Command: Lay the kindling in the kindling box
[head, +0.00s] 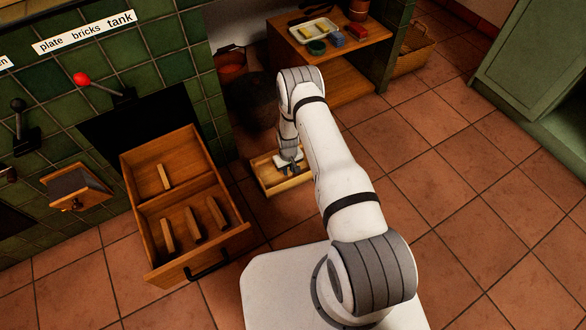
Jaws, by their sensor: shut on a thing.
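A shallow wooden box (268,188), which I take for the kindling box, stands on the floor in the middle of the head view. My gripper (289,170) points down inside or just above this box. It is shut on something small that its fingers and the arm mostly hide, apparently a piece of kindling. An open wooden drawer (240,232) at the left has a divider. Its back compartment holds one stick of kindling (165,177). Its front compartment holds three more sticks, at left (167,235), middle (193,225) and right (216,213).
A green cabinet (530,75) is at right. The tiled floor at right is clear.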

